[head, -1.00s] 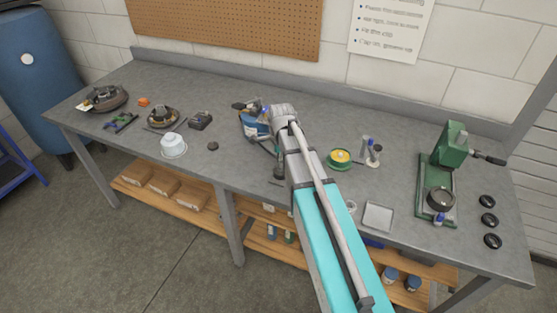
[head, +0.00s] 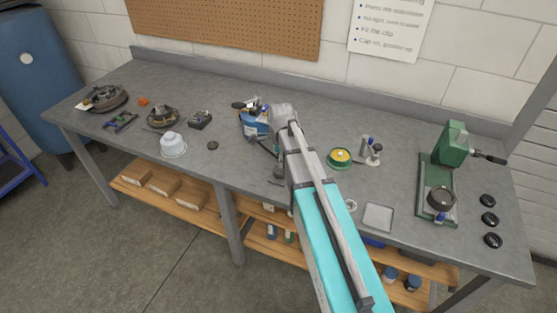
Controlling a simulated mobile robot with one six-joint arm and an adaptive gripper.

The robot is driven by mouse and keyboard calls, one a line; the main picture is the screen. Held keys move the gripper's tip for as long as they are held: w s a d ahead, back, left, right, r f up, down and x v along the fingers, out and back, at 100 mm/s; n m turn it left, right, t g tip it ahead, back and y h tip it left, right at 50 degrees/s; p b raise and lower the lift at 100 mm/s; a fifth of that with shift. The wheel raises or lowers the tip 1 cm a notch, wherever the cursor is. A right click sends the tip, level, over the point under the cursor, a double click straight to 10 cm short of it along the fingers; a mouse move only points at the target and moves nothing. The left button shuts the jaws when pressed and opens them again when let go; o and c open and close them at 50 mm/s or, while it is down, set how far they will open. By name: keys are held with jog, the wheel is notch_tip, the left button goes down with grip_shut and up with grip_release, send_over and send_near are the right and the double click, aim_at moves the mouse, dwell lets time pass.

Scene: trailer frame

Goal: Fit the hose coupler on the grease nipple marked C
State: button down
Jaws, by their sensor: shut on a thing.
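My arm reaches across the bench and hides much of the work area. My gripper (head: 278,174) shows only in part, as a dark grey shape at the left edge of the arm, low over the bench. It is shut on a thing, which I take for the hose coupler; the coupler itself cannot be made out. A blue unit (head: 253,122) with dark and pale parts on top stands just left of my wrist. A dark rod or hose (head: 264,146) runs from near it towards the arm. I cannot make out the grease nipples or the letter C.
A white tub (head: 173,146) and a dark puck (head: 212,145) lie to the left, with brake-like parts (head: 163,116) beyond. A green and yellow reel (head: 340,157), a pale tray (head: 378,216) and a green press (head: 440,185) stand to the right. The front centre-left bench is clear.

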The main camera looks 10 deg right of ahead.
jog(key=shift+c, duration=1.8)
grip_release()
jog(key=o, duration=0.4)
jog(key=shift+c, duration=0.2)
jog(key=shift+r, duration=0.1)
jog(key=shift+s+r+p, duration=0.1)
jog(key=shift+r+p, duration=3.35)
jog(key=shift+p, duration=0.05)
